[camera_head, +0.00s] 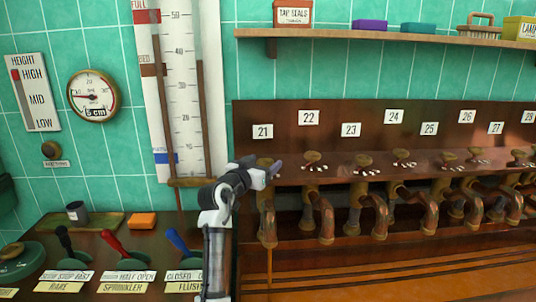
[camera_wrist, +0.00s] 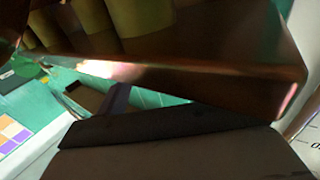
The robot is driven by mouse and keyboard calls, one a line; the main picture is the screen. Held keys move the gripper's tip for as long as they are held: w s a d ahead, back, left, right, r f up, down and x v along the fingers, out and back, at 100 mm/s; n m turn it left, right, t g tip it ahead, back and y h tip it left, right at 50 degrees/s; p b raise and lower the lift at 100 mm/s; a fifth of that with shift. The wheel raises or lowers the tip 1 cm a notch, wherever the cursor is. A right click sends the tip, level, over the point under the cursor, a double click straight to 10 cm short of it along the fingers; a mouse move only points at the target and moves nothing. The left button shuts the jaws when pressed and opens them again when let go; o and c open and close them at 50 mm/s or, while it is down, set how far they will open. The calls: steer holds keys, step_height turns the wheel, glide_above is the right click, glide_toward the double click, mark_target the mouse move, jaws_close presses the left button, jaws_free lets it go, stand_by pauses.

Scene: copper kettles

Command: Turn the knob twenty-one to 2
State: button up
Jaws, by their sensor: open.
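The label 21 (camera_head: 263,131) is on the left end of the dark wooden panel. Below it, a small part of the brass knob twenty-one (camera_head: 264,161) shows just behind my gripper (camera_head: 273,169). The gripper hides most of this knob and its dial marks, so I cannot tell its setting or whether the gripper touches it. My gripper is open. The copper tap (camera_head: 268,225) under the knob points down, with a thin orange streak below its mouth. In the wrist view, a dark part of my gripper (camera_wrist: 160,125) lies close under a shiny brown edge (camera_wrist: 170,72); no knob can be made out there.
More knobs, such as the one under 22 (camera_head: 312,158), and copper taps (camera_head: 323,215) run to the right. A shelf (camera_head: 370,36) with boxes is above. At left are a gauge (camera_head: 93,96), a tall scale (camera_head: 180,90) and levers (camera_head: 113,242). The wooden counter (camera_head: 420,275) is clear.

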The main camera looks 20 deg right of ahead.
mark_target(267, 158)
steer(key=shift+p+x, duration=0.45)
steer(key=shift+x, duration=1.35)
steer(key=c, duration=1)
steer(key=shift+w+r+n+t+y+p, duration=0.1)
steer(key=shift+n+t+y+p, duration=0.75)
steer(key=shift+n+t+y, duration=0.2)
steer(key=shift+a+n+t+y+p, duration=0.15)
steer(key=shift+n+t+y+p, duration=0.15)
steer(key=shift+n+t+y, duration=0.25)
steer(key=o, duration=1)
steer(key=shift+a, duration=0.1)
